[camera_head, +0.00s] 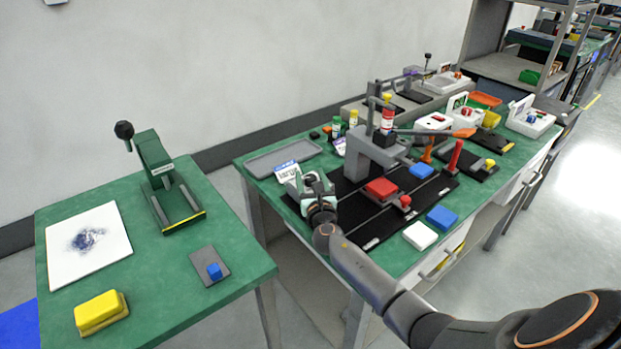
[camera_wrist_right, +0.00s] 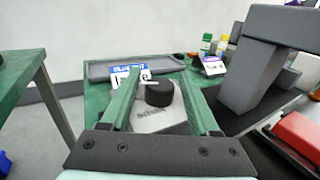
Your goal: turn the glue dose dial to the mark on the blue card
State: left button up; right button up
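The glue dose dial (camera_wrist_right: 159,94) is a round black knob with a white pointer line on a light grey box (camera_wrist_right: 162,121), seen in the right wrist view. The blue-and-white card (camera_wrist_right: 127,76) stands just behind it to the left. The card also shows in the head view (camera_head: 287,172); its mark is too small to read. My right gripper (camera_wrist_right: 160,88) is open, with its green fingers on either side of the dial and gaps visible. In the head view my right gripper (camera_head: 311,182) largely hides the dial. My left gripper is not in view.
A grey tray (camera_head: 283,158) lies behind the card. A grey press (camera_head: 373,150) stands close on the right, above a black mat (camera_head: 343,193) with a red block (camera_head: 381,188). A separate green table (camera_head: 150,262) stands to the left across a gap.

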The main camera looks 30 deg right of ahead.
grip_shut()
